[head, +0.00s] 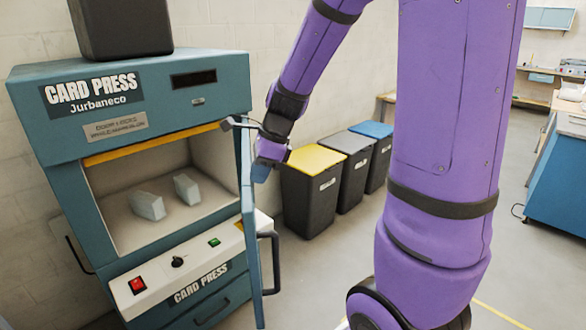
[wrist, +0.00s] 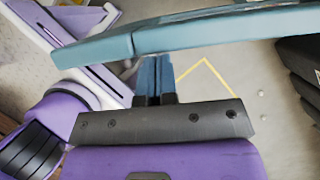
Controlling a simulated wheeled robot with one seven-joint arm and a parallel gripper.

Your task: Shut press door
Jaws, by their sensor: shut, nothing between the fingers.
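The card press (head: 125,170) is a teal cabinet at the left of the head view. Its door (head: 250,225) stands open on the right side, seen nearly edge-on, with a dark handle (head: 270,262) on its outer face. The chamber is open to view, with two pale blocks (head: 150,205) inside. My gripper (head: 261,172) is at the upper part of the door, its fingers shut and empty. In the wrist view the shut fingers (wrist: 156,75) reach to the teal door edge (wrist: 200,32). I cannot tell whether they touch it.
Bins with yellow (head: 316,158), grey (head: 347,142) and blue (head: 371,129) lids stand along the wall behind my arm. A control panel (head: 185,262) with buttons juts out below the chamber. A blue cabinet (head: 560,185) stands at the far right. Floor between is clear.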

